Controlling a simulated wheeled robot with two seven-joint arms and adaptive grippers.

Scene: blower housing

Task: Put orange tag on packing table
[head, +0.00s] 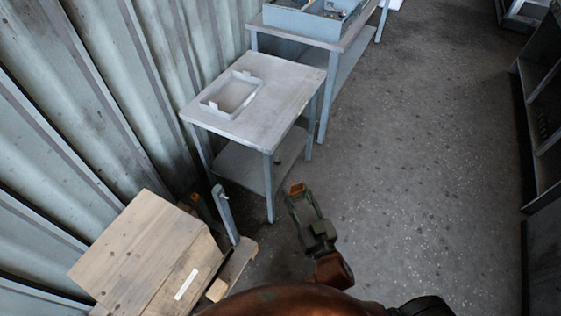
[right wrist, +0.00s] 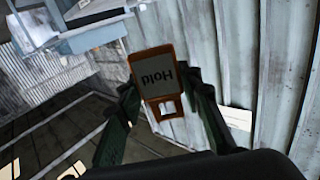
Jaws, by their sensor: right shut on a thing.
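The orange tag (head: 297,188) is in my right gripper (head: 299,196), in front of the small grey table in the head view. The right gripper's green fingers (right wrist: 164,100) are on either side of the tag. The small grey table (head: 285,78) has a shallow open frame (head: 232,94) on its top; no label shows that this is the packing table. The tag is apart from the table top. My left gripper is not in view.
A second grey table (head: 349,43) with a blue bin (head: 300,22) stands behind. A wooden crate (head: 140,245) is at the lower left, near a blue post (head: 224,212). Dark shelving (head: 540,100) is at the right. The floor (head: 430,150) between is clear.

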